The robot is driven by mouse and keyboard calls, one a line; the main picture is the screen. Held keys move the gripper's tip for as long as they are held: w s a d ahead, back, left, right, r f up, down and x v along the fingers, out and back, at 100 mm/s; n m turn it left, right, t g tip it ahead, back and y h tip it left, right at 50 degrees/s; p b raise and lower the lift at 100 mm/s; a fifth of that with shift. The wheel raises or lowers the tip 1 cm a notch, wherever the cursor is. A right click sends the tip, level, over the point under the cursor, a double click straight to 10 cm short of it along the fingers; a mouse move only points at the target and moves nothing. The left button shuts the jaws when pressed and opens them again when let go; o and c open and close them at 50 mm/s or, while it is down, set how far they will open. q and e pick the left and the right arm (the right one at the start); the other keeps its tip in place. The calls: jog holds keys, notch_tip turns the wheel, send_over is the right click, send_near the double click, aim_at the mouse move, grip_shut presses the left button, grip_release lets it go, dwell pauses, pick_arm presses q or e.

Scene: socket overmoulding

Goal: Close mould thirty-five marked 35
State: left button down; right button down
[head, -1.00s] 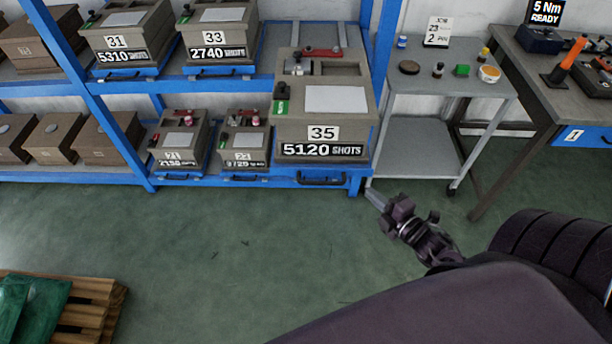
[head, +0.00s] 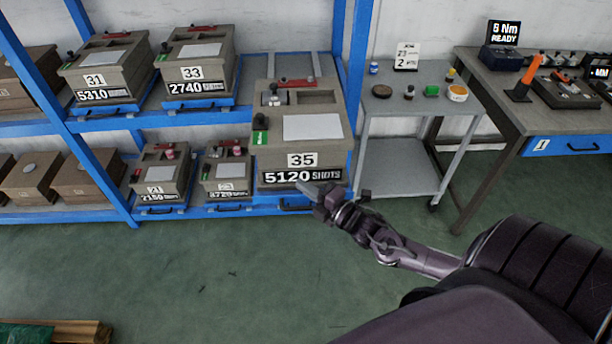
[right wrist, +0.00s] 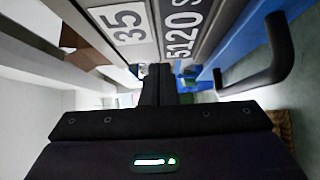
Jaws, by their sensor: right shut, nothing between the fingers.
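Mould 35 (head: 303,160) is a large grey-brown block with "35" and "5120 SHOTS" labels on its front, on a blue pull-out base at the rack's right end. Its top shows a white plate (head: 313,127), a red bar (head: 293,83), a recess and a green tag (head: 260,138). My right gripper (head: 303,190) is shut and empty, in front of the mould's lower front by the shots label. In the right wrist view the shut fingers (right wrist: 158,85) point at the front labels of mould 35 (right wrist: 125,22); contact cannot be told. My left gripper is out of view.
A black drawer handle (right wrist: 262,62) is close beside the right gripper. Smaller moulds 21 (head: 160,178) and another (head: 228,175) stand left of mould 35; moulds 31 (head: 105,72) and 33 (head: 200,65) are above. A grey trolley (head: 400,168) and workbench (head: 510,115) stand right.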

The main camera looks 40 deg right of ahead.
aim_at(295, 170)
jog(key=shift+w+d, duration=0.5)
jog(key=shift+w, duration=0.15)
jog(key=shift+w+d, duration=0.45)
jog(key=shift+w, duration=0.2)
jog(key=shift+w, duration=0.1)
